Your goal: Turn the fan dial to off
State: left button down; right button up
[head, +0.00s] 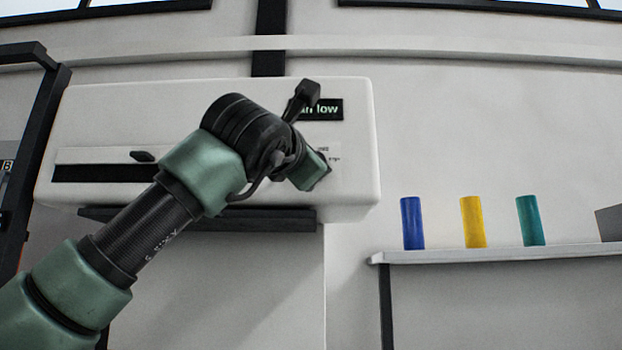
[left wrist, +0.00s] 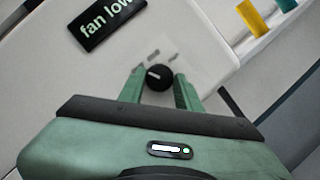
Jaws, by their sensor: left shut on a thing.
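The fan dial (left wrist: 159,77) is a round black knob with a white pointer line on the front of a white unit (head: 350,190). A black display (left wrist: 108,18) above it reads "fan low"; it shows partly behind my arm in the head view (head: 328,109). My left gripper (left wrist: 159,84) has its two green fingers on either side of the dial, shut on it. In the head view the left gripper (head: 318,168) is at the right part of the unit's front and hides most of the dial. The right gripper is in neither view.
A shelf (head: 480,256) to the right holds a blue cylinder (head: 412,223), a yellow cylinder (head: 473,222) and a teal cylinder (head: 530,220). The unit has a dark slot (head: 105,173) on its left part. A dark frame (head: 40,130) stands at the far left.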

pick_arm(q)
jog(key=shift+d+f+n+t+y+b, duration=0.1)
jog(key=shift+n+t+y+b, duration=0.6)
jog(key=shift+n, duration=1.55)
jog(key=shift+d+r+n+t+y+b, duration=0.15)
jog(key=shift+n+y+b, duration=0.55)
jog(key=shift+n+y, duration=1.15)
jog(key=shift+d+f+n+t+y+b, duration=0.15)
jog(key=shift+n+t+y+b, duration=0.45)
jog(key=shift+n, duration=2.1)
jog(key=c, duration=1)
grip_release()
jog(key=shift+g, duration=0.25)
notch_tip(320, 180, up, 20)
jog(key=p, duration=1.7)
jog(key=shift+w+f, duration=0.1)
jog(key=shift+f, duration=0.05)
